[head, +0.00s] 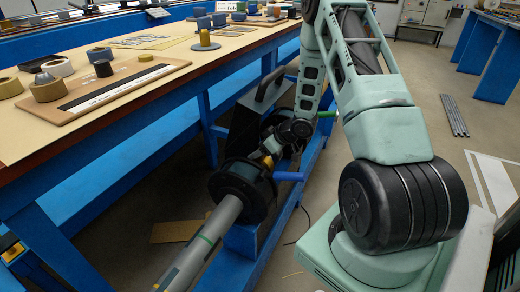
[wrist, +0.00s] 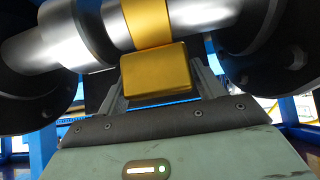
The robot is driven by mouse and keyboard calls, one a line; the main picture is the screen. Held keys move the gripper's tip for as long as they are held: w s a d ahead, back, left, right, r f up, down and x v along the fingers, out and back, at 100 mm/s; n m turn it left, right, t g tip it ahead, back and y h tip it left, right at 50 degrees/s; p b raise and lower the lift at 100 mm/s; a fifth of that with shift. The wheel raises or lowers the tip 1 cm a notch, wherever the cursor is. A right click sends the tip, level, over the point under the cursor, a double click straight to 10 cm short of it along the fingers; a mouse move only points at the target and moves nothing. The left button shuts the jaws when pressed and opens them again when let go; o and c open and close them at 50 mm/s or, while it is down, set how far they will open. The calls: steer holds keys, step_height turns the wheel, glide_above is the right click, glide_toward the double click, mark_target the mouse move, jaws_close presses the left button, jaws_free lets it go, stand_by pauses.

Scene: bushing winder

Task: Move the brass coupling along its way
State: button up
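The brass coupling (wrist: 150,70) is a gold-coloured band around a bright steel shaft (wrist: 90,35), with a rounded block on the side facing me. In the head view it is a small yellow patch (head: 267,160) by the dark flange. My gripper (wrist: 158,84) reaches up to the block in the wrist view. One finger lies close along each side of the block, and the fingers look shut on it. The fingertips are partly hidden behind the block. In the head view my gripper (head: 276,148) is small and partly hidden beside the winder.
Dark round flanges (wrist: 270,40) stand on both sides of the coupling, close to my gripper. A long grey tube (head: 205,240) runs toward the front from the near flange (head: 242,188). Blue handles (head: 288,176) and the bench (head: 120,85) with tape rolls are nearby.

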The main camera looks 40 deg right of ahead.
steer(key=c, duration=0.9)
steer(key=shift+w+d+r+p, duration=0.1)
steer(key=shift+d+r+p, duration=0.1)
steer(key=shift+d+p, duration=0.3)
steer(key=shift+c, duration=0.2)
steer(key=shift+w+d+p, duration=0.35)
steer(key=shift+d+p, duration=0.5)
steer(key=shift+w+d+f, duration=0.1)
steer(key=shift+d, duration=0.2)
steer(key=o, duration=1.4)
steer(key=p+v, duration=0.3)
steer(key=v, duration=1.4)
